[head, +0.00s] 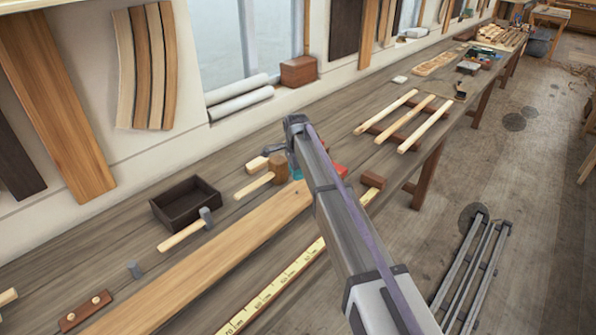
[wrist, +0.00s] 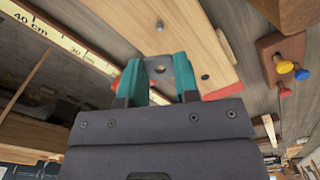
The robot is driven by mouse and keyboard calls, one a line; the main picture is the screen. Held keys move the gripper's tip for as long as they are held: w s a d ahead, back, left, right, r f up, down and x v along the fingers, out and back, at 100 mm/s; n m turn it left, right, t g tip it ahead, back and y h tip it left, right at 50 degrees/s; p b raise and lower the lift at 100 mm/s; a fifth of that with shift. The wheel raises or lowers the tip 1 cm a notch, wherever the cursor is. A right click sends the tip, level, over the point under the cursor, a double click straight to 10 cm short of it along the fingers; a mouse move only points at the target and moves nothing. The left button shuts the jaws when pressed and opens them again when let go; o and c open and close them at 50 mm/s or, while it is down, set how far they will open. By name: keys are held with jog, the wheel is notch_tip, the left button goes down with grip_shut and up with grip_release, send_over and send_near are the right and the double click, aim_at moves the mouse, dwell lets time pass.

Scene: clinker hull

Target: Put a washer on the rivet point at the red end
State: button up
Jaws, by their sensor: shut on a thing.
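My gripper (wrist: 158,70) has teal fingers shut on a small grey washer (wrist: 159,66), whose dark hole shows between the fingertips. They are over the pale plank (wrist: 190,30), near its red end (wrist: 222,91). A small grey rivet point (wrist: 160,26) stands on the plank beyond the fingertips, and a dark one (wrist: 205,77) is right of them, near the red end. In the head view the plank (head: 200,265) runs along the bench and the red end (head: 340,170) shows partly behind my arm. My gripper (head: 293,165) is mostly hidden there.
A yellow rule (head: 275,290) lies along the plank's front side. Mallets (head: 262,178), a hammer (head: 190,230) and a dark open box (head: 186,203) lie behind the plank. In the wrist view a wooden block (wrist: 283,48) with coloured pegs is at right. Pale strips (head: 405,125) lie farther along the bench.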

aim_at(297, 191)
jog(key=shift+f+b, duration=2.75)
jog(key=shift+f, duration=0.2)
jog(key=shift+f+b, duration=0.45)
jog(key=shift+b, duration=0.05)
jog(key=shift+f+b, duration=0.35)
jog(key=shift+b, duration=0.05)
jog(key=o, duration=1)
jog(key=shift+c, duration=0.2)
notch_tip(297, 191, up, 8)
jog(key=p, duration=0.8)
jog(key=shift+r, duration=0.2)
jog(key=shift+f, duration=0.2)
